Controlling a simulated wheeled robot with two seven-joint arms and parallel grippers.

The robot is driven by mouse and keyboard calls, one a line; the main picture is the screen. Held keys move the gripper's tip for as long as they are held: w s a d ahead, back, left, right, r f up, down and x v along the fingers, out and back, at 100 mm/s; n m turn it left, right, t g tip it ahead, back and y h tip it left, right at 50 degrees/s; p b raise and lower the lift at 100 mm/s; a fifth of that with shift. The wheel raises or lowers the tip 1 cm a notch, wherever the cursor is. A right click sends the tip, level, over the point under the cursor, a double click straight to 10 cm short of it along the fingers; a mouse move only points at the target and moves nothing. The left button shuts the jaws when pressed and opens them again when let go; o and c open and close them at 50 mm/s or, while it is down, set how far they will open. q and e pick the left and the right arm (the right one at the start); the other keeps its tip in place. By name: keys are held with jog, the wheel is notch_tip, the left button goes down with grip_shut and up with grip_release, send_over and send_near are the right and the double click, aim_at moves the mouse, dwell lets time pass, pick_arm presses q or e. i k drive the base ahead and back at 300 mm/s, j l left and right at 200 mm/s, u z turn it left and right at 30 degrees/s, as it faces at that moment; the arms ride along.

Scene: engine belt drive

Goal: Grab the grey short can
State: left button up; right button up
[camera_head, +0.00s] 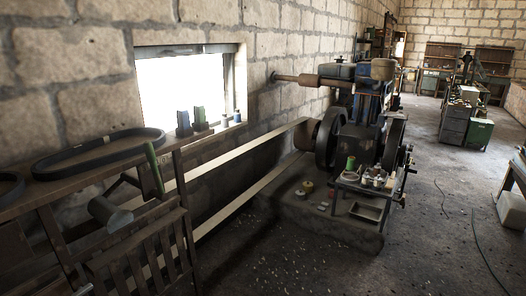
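No thing in view can be picked out with certainty as the grey short can. A small table (345,184) by the engine holds several small containers, including a green one (350,164) and small pale ones (377,181) too small to tell apart. A dark grey rounded object (109,213) is at the left by the wooden racks; I cannot tell what it is. Neither of my grippers is in view.
The belt-driven engine (362,130) stands on a low plinth (325,224), with small tins (307,187) on it. A long belt (240,152) runs left to the wooden frame (140,255). Bottles (183,122) stand on the windowsill. The floor (440,220) at the right is mostly open.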

aim_at(225, 119)
jog(key=i+l, duration=0.1)
jog(key=i, duration=0.45)
jog(key=i+l, duration=0.1)
jog(key=i, duration=0.45)
jog(key=i+l, duration=0.1)
jog(key=i, duration=0.5)
jog(key=i+l+u, duration=0.1)
jog(key=i, duration=0.45)
jog(key=i+l+u, duration=0.1)
jog(key=i+u, duration=0.15)
jog(key=i, duration=0.3)
jog(key=u, duration=0.3)
jog(key=i+l+u, duration=0.15)
jog(key=l+u, duration=0.8)
